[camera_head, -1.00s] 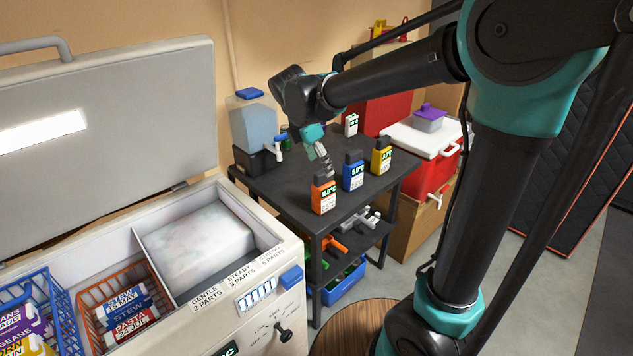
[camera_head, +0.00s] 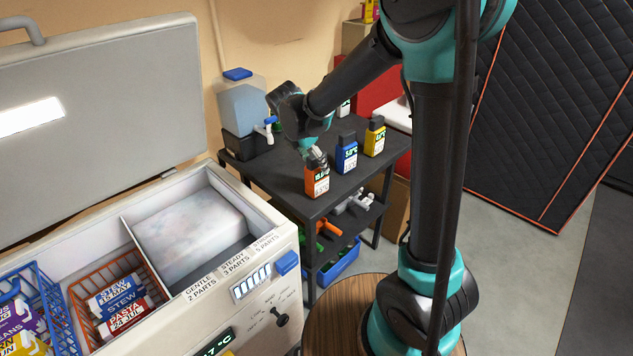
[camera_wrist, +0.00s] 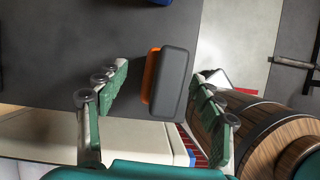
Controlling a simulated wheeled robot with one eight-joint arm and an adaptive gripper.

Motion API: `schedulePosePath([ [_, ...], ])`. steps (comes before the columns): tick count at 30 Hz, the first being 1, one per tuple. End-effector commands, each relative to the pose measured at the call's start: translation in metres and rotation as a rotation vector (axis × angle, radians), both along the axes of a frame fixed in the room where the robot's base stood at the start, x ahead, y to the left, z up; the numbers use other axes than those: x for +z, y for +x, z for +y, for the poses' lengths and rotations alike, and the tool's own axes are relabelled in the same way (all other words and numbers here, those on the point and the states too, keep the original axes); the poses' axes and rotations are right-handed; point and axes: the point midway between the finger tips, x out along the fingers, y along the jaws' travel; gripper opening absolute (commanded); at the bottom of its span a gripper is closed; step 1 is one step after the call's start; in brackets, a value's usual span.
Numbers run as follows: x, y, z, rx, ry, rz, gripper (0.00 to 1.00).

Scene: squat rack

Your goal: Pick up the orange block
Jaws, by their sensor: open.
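The orange block (camera_head: 311,182), with a dark top and a white label, stands upright near the front edge of the black cart top (camera_head: 272,178). My gripper (camera_head: 315,158) is right at its top in the head view, where the fingers partly cover it. In the wrist view the open fingers (camera_wrist: 157,88) lie to the left and right of the block's dark cap, with gaps on both sides. A strip of the orange block (camera_wrist: 152,76) shows at the cap's left. I cannot tell how far down the fingers reach.
A blue block (camera_head: 346,155) and a yellow block (camera_head: 374,138) stand to the right on the cart. A water container (camera_head: 242,105) stands at the back left. An open white chest (camera_head: 270,245) with baskets is at the front left. A round wooden top (camera_head: 335,315) is below.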

Motion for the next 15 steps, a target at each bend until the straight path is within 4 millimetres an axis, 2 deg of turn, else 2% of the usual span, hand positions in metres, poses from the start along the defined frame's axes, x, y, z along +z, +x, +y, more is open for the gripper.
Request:
schedulePosePath([
  [4,-0.010,0.002,-0.003,0.000,0.000,0.000,0.67],
  [12,-0.043,0.008,-0.016,-0.001,0.000,0.000,0.67],
  [15,-0.049,0.009,-0.018,0.000,0.000,0.000,0.67],
])
